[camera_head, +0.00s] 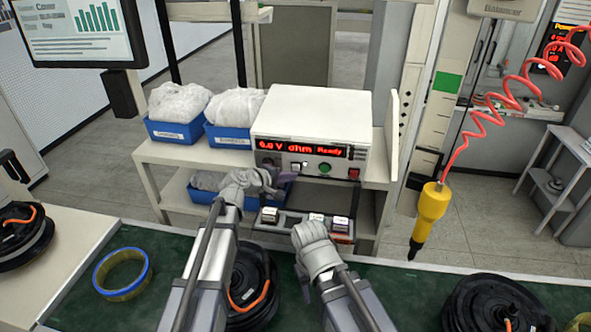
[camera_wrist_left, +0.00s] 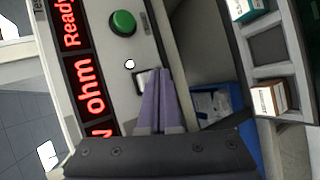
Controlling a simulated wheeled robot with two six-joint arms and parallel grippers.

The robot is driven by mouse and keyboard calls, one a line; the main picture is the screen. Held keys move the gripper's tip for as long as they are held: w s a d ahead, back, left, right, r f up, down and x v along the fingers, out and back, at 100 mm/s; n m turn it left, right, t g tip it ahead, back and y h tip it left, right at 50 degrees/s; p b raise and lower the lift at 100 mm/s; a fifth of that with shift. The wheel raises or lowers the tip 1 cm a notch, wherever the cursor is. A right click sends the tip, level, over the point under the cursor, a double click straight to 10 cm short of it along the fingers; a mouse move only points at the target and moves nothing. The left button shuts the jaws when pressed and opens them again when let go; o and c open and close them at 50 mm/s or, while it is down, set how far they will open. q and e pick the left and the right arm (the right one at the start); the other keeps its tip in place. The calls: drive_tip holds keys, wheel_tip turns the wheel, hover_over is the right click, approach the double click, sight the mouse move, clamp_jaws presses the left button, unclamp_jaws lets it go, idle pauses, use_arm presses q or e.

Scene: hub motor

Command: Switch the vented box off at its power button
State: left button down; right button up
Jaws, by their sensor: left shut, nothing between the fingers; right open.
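The box (camera_head: 313,113) is a white-topped instrument on the shelf behind the bench. Its red display (camera_head: 303,146) is lit, reading "Ready"; the display also shows in the left wrist view (camera_wrist_left: 90,85). A round green button (camera_head: 325,168) is on its front, also in the left wrist view (camera_wrist_left: 123,23). A red switch (camera_head: 353,174) is to its right. My left gripper (camera_head: 287,177) is shut and empty at the front panel. In the left wrist view its fingertips (camera_wrist_left: 160,73) overlap a small dark rectangular control (camera_wrist_left: 139,83); contact is unclear. My right gripper (camera_head: 309,232) is open over the bench.
A tray of small boxes (camera_head: 268,215) is below the instrument. Blue bins (camera_head: 176,134) with white bags stand left. A yellow tool (camera_head: 430,212) hangs at right on a red coiled hose. Black hub motors (camera_head: 490,305) and a tape ring (camera_head: 122,272) lie on the green bench.

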use_arm(q)
drive_tip(key=shift+w, duration=0.1)
drive_tip(key=shift+w+d, duration=0.1)
drive_tip(key=shift+w, duration=0.2)
drive_tip(key=shift+w+d+r, duration=0.1)
drive_tip(key=shift+w, duration=0.35)
idle(0.7)
idle(0.4)
drive_tip(key=shift+s+a, duration=0.2)
drive_tip(key=shift+s, duration=0.65)
drive_tip(key=shift+s+a+f+b, duration=0.1)
drive_tip(key=shift+s+a+f, duration=0.05)
drive_tip(key=shift+s, duration=0.65)
drive_tip(key=shift+s+a+f+b, duration=0.15)
drive_tip(key=shift+s, duration=0.7)
drive_tip(key=shift+s+a+f+b, duration=0.1)
drive_tip(key=shift+s+a+f, duration=0.05)
drive_tip(key=shift+s, duration=0.65)
